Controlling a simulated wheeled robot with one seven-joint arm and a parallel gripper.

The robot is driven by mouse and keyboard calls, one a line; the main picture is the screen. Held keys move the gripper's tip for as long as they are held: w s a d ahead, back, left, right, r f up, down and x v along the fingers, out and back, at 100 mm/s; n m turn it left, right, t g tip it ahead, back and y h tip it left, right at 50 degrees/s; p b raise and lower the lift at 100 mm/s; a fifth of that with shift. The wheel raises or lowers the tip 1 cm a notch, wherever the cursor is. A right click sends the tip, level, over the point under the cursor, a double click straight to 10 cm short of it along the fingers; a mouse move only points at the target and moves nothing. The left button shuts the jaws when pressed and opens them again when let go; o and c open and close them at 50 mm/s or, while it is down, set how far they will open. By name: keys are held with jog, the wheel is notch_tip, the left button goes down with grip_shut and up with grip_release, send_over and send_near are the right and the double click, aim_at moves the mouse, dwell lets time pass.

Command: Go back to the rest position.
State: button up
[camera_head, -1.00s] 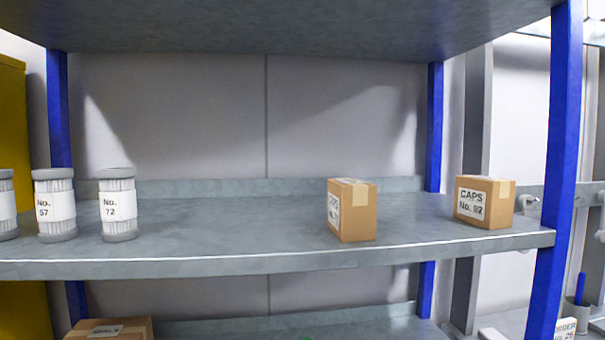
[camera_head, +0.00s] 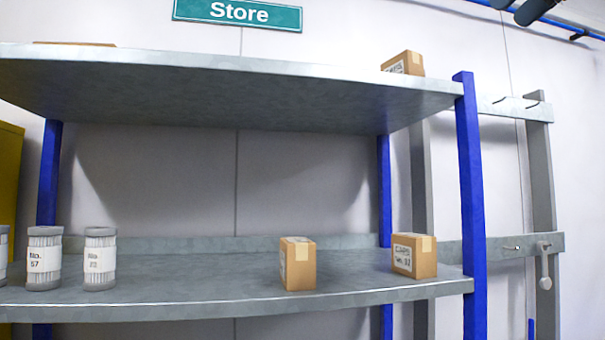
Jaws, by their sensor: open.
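My gripper does not show in the head camera view. The view holds a grey metal shelf unit with blue posts. On its middle shelf (camera_head: 190,299) stand white filter cartridges with grey end caps at the left, one labelled No. 57 (camera_head: 44,258) and one beside it (camera_head: 100,258) with a blurred number. A third is cut by the left edge. A cardboard box (camera_head: 298,264) stands right of centre, turned at an angle. A box labelled CAPS (camera_head: 414,255) stands near the right post.
A green Store sign (camera_head: 238,12) hangs on the wall above. The upper shelf (camera_head: 230,62) carries a small box (camera_head: 404,63) at the right. A blue post (camera_head: 470,200) stands at the right front, with a grey hook rack (camera_head: 540,170) beyond it. A yellow cabinet (camera_head: 10,180) is at far left.

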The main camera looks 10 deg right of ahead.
jog(key=w+a+f+n+g, duration=0.15)
jog(key=a+f+n, duration=0.4)
jog(key=f, duration=0.75)
jog(key=a+f+n+g, duration=0.25)
jog(key=f+n, duration=0.55)
jog(key=f, duration=0.4)
jog(key=s+a+f+n+g+h, duration=0.1)
jog(key=s+a+f+n, duration=0.1)
jog(key=f+n, duration=0.4)
jog(key=s+a+f+n+g+h, duration=0.1)
jog(key=s+f+n, duration=0.3)
jog(key=f, duration=0.9)
jog(key=s+a+f+n+g+h, duration=0.1)
jog(key=s+a+f+n, duration=0.2)
jog(key=f+n, duration=0.5)
notch_tip(320, 180, down, 2)
jog(key=shift+a+f+h, duration=0.15)
jog(key=shift+f+h, duration=0.1)
jog(key=shift+h, duration=0.15)
